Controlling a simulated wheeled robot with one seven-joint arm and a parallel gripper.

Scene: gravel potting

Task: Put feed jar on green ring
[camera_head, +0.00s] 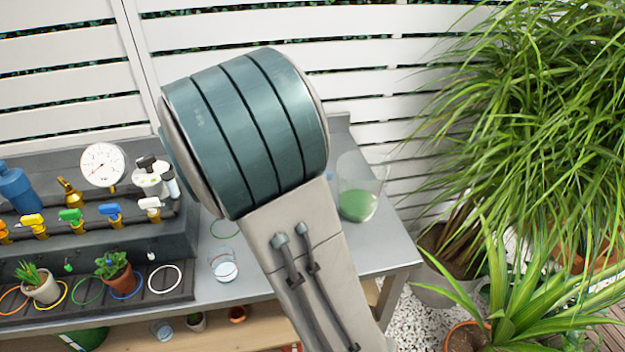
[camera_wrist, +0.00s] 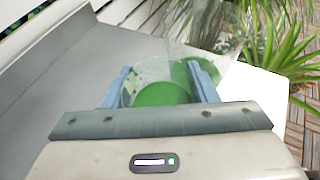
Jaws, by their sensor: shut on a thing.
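A clear glass jar with green contents (camera_head: 358,204), apparently the feed jar, stands out to the right of my arm at the table's right end. In the wrist view the same jar (camera_wrist: 165,94) is between the two blue fingers of my gripper (camera_wrist: 160,76), which is shut on it. A thin green ring (camera_head: 238,235) lies on the grey tabletop left of my arm. Another green ring (camera_head: 76,298) lies on the dark strip, between the yellow and blue rings. I cannot tell whether the jar touches the table.
A small glass with pale contents (camera_head: 223,267) stands just below the tabletop ring. Potted plants stand on the yellow ring (camera_head: 62,296) and blue ring (camera_head: 138,290). A valve panel with a gauge (camera_head: 102,165) is behind. Large leafy plants (camera_head: 540,130) crowd the right.

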